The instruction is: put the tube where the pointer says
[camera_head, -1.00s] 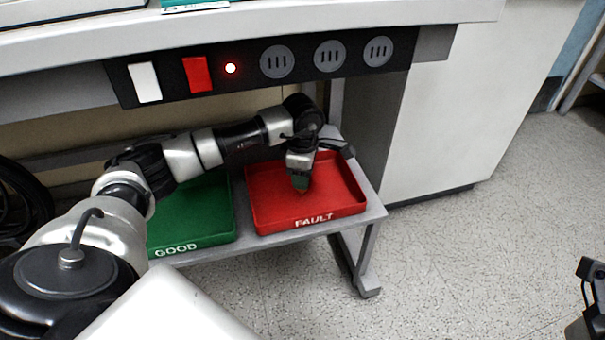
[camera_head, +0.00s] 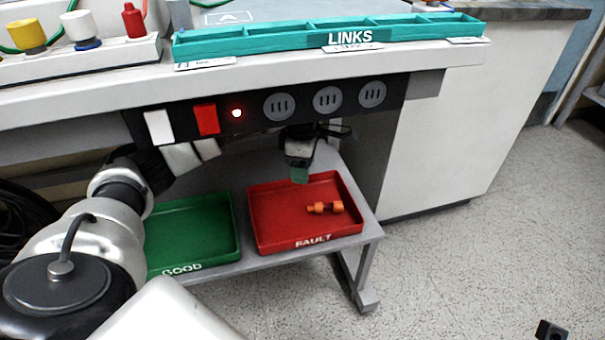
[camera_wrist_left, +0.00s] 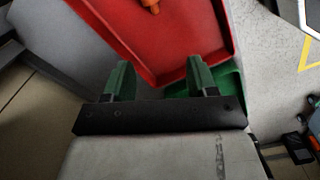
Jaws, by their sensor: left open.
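An orange tube-like piece (camera_head: 325,207) with a darker middle lies in the red FAULT tray (camera_head: 268,241). In the left wrist view, part of the orange piece (camera_wrist_left: 150,5) shows at the top edge, on the red tray floor. My left gripper (camera_head: 300,178) hangs above the back part of the red tray, apart from the piece. The left wrist view shows its two green fingers (camera_wrist_left: 159,80) spread with nothing between them. A small dark part, perhaps of my right gripper (camera_head: 552,330), shows at the bottom right. I cannot make out a pointer.
A green GOOD tray (camera_head: 237,226) stands left of the red one on a low grey shelf (camera_head: 365,237). A teal LINKS tray (camera_head: 260,48) lies on the bench.

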